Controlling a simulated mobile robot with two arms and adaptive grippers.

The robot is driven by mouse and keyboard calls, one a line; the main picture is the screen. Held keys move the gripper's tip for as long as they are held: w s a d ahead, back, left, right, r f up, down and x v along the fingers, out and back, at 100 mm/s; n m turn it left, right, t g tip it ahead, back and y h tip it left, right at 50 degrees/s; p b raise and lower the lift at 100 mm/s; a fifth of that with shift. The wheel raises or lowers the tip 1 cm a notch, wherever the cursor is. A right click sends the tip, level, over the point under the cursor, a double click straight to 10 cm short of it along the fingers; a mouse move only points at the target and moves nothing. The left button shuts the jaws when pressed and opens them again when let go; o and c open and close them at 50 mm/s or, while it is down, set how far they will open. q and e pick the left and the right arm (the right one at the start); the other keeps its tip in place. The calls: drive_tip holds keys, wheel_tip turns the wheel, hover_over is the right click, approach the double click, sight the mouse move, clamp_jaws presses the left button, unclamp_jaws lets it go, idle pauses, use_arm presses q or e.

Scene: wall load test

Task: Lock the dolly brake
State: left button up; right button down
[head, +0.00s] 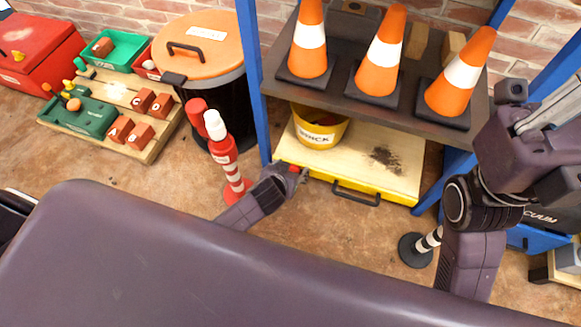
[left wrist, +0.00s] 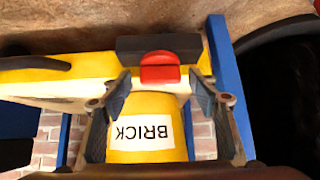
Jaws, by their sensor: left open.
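The dolly (head: 347,180) is a pale yellow flat platform on the floor under the shelf. It has a black handle on its front edge. Its red brake pedal (left wrist: 160,70) sits on a black block at the dolly's edge in the left wrist view; in the head view it is a small red patch, partly hidden by my gripper. My left gripper (head: 298,178) is at the dolly's front left corner. In the left wrist view its two fingers (left wrist: 160,82) stand apart on either side of the red pedal, with nothing held. Contact cannot be told.
A yellow bucket (head: 320,128) labelled BRICK stands on the dolly. Blue shelf posts (head: 250,80) flank it, and several traffic cones (head: 380,55) stand on the shelf above. A red and white post (head: 224,155) stands left of my left gripper. Floor in front is open.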

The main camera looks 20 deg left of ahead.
use_arm(q)
drive_tip(key=shift+s+r, duration=0.1)
drive_tip(key=v, duration=1.1)
drive_tip(key=shift+s+r, duration=0.25)
